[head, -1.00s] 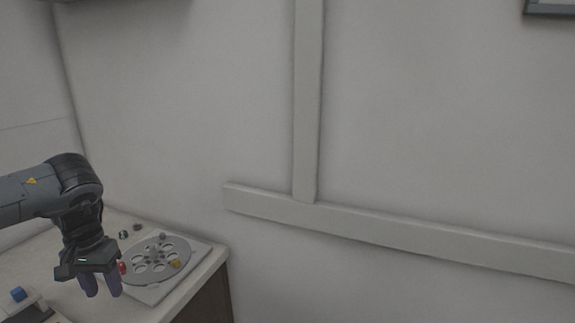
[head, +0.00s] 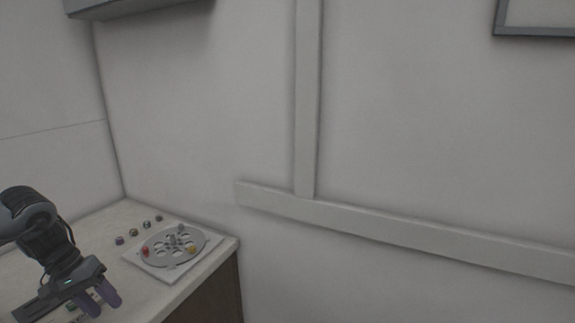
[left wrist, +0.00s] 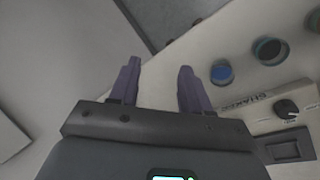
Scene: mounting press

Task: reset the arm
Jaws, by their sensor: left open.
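My left gripper (head: 100,300) is at the lower left of the head view, its two purple fingers pointing down over the counter. In the left wrist view the fingers of the left gripper (left wrist: 158,88) stand apart with nothing between them. My right gripper is in neither view.
A round grey disc with holes (head: 157,255) lies on a white square plate (head: 185,270) on the counter (head: 130,290), with a red and a yellow piece on it. Several small round pieces lie behind it. The left wrist view shows a panel with a black knob (left wrist: 287,109) and a blue round part (left wrist: 221,73).

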